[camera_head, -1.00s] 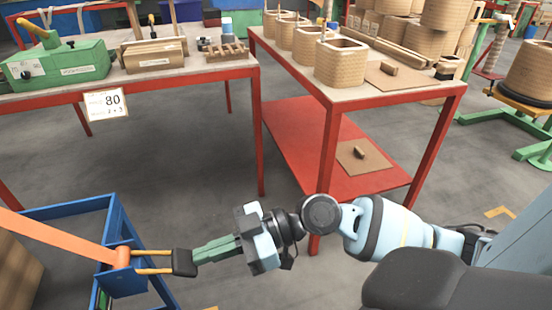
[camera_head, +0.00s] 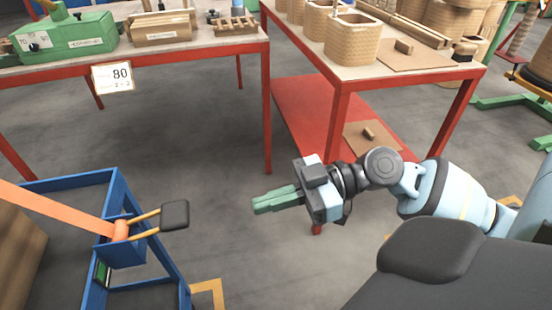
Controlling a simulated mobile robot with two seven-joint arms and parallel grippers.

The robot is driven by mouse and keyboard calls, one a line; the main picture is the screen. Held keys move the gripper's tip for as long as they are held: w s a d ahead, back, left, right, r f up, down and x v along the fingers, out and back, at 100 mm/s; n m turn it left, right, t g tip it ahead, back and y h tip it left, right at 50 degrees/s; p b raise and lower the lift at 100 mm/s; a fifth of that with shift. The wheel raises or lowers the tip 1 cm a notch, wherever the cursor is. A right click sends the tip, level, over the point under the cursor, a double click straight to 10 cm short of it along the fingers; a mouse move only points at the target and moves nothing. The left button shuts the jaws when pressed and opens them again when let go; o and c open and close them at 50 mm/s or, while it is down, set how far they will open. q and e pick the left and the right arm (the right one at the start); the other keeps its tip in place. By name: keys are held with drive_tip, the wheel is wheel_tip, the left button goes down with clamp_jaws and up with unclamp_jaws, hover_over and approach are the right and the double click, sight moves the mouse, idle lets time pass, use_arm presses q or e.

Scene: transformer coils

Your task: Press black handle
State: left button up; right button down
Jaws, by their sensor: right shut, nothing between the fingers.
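The black handle (camera_head: 175,215) is a small dark block on the end of two thin yellow-orange rods. The rods come out of an orange arm (camera_head: 60,212) on a blue frame (camera_head: 118,187) at the lower left. The handle now stands tilted upward. My right gripper (camera_head: 258,204) has green fingers and is shut and empty. Its fingertips point left, to the right of the handle, with a clear gap between them. My left gripper is not in view.
A red-legged table (camera_head: 150,62) with a green device (camera_head: 65,36) and wooden parts stands at the back left. A second red table (camera_head: 335,75) with wicker-like coils stands at the back right, behind my right arm. Grey floor lies open between the frame and the tables.

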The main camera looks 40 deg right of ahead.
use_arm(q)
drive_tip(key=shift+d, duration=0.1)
use_arm(e)
drive_tip(key=shift+s+d, duration=0.2)
drive_tip(key=shift+d, duration=0.25)
drive_tip(key=shift+r, duration=0.1)
idle(1.0)
drive_tip(key=w+a+r+g+h+p, duration=0.15)
drive_tip(key=a+g+h+p, duration=0.35)
drive_tip(key=p, duration=1.4)
use_arm(q)
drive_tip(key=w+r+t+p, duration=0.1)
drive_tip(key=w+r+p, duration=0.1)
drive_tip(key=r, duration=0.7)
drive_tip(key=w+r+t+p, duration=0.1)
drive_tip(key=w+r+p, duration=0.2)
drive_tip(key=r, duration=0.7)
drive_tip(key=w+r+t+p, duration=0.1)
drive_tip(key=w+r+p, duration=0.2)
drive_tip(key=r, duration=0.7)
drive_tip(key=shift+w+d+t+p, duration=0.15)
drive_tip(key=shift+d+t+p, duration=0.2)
drive_tip(key=shift+p, duration=0.7)
use_arm(e)
drive_tip(key=w+a+r+n+h, duration=0.1)
drive_tip(key=w+a+r+h, duration=0.1)
drive_tip(key=r, duration=0.7)
drive_tip(key=shift+w+a+n+h, duration=0.3)
drive_tip(key=shift+w+a, duration=0.1)
drive_tip(key=shift+w, duration=0.3)
